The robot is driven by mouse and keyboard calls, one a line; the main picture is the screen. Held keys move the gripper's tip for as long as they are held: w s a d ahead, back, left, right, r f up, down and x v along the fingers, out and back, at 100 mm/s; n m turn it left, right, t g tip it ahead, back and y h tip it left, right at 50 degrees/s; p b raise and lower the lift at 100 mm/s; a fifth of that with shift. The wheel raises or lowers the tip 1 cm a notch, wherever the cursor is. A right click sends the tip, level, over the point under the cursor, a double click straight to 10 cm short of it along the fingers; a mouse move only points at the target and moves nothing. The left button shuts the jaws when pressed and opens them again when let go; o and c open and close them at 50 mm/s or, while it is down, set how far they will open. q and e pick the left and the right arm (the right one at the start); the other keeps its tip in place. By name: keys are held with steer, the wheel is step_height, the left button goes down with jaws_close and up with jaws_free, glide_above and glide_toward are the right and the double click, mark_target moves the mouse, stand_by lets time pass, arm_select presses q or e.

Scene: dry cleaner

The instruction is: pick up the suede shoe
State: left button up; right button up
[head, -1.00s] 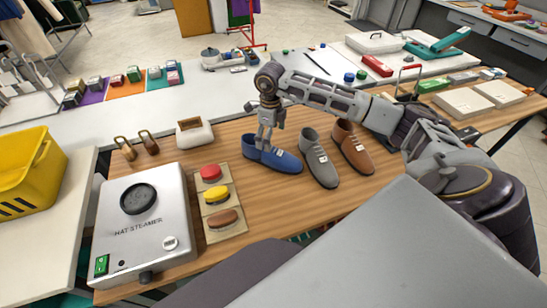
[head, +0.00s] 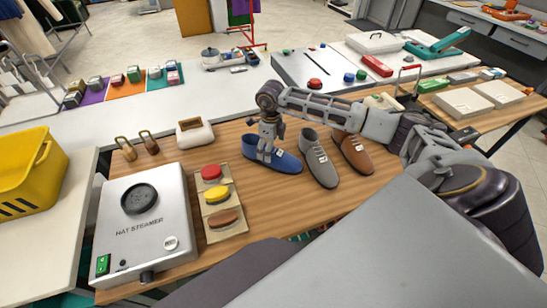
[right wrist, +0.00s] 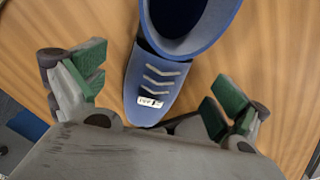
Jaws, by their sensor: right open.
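My right gripper (head: 265,154) is low over the blue shoe. My left gripper is not in view.
A hat steamer (head: 150,222) and a panel with red, yellow and brown pads (head: 217,195) stand left of the shoes. The grey shoe is close beside the blue one.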

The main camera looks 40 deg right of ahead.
step_height(320, 180, down, 3)
steer(key=shift+s, duration=0.1)
steer(key=shift+f, duration=0.35)
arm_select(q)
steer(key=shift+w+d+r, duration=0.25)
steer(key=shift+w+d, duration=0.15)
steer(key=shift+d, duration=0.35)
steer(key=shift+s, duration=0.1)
